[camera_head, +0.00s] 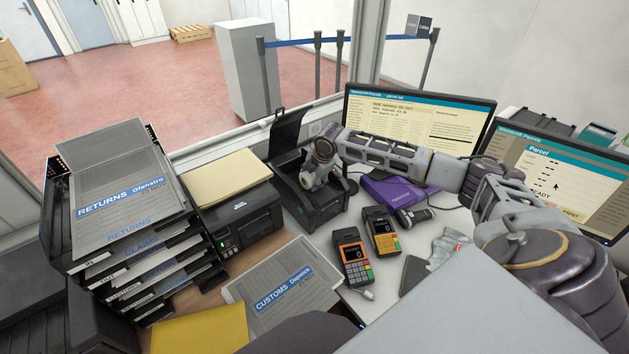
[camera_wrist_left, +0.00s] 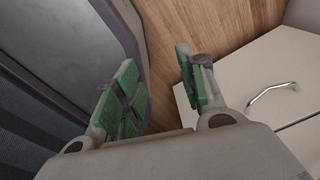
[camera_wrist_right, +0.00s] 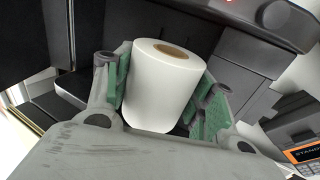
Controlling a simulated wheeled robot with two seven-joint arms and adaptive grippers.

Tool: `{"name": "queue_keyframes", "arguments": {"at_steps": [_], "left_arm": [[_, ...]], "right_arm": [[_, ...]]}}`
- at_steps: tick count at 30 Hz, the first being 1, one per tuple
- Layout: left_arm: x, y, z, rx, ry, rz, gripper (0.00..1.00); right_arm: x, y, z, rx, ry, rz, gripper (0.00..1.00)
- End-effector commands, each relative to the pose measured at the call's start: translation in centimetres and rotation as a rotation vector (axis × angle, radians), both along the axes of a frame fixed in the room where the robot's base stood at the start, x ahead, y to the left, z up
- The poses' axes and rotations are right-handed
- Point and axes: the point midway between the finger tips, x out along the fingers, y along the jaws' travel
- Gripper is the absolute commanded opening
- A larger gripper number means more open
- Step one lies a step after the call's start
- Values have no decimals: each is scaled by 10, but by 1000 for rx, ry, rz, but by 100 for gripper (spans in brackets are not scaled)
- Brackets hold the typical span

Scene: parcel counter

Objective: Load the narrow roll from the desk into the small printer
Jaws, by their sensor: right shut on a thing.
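The small printer (camera_head: 322,207) stands at the back of the desk with its black lid (camera_head: 288,132) raised. My right gripper (camera_head: 308,182) reaches down over its open bay. In the right wrist view my right gripper (camera_wrist_right: 162,95) is shut on the narrow roll (camera_wrist_right: 160,98), a white roll with a brown core, with one green-padded finger on each side. Dark printer walls surround the roll; its underside is hidden, so I cannot tell whether it touches the bay. My left gripper (camera_wrist_left: 158,88) is open and empty in the left wrist view, away from the desk objects.
A larger black printer (camera_head: 246,228) with folders on top stands left of the small printer. Two card terminals (camera_head: 352,258) (camera_head: 382,236) stand in front. Document trays (camera_head: 150,270) fill the left; two monitors (camera_head: 425,125) (camera_head: 545,185) stand right.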

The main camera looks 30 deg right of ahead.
Motion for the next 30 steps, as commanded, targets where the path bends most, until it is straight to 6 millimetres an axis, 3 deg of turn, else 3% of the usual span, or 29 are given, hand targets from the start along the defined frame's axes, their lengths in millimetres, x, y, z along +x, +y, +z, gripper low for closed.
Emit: {"name": "queue_keyframes", "arguments": {"at_steps": [11, 21, 30], "left_arm": [[11, 14, -5, 15, -11, -5, 40], [8, 17, -12, 18, -8, -5, 40], [2, 18, -16, 20, -2, -4, 40]], "right_arm": [[10, 1, -28, 0, 5, 0, 27], [18, 2, -53, -1, 12, 1, 27], [24, 2, -63, -2, 10, 1, 27]]}}
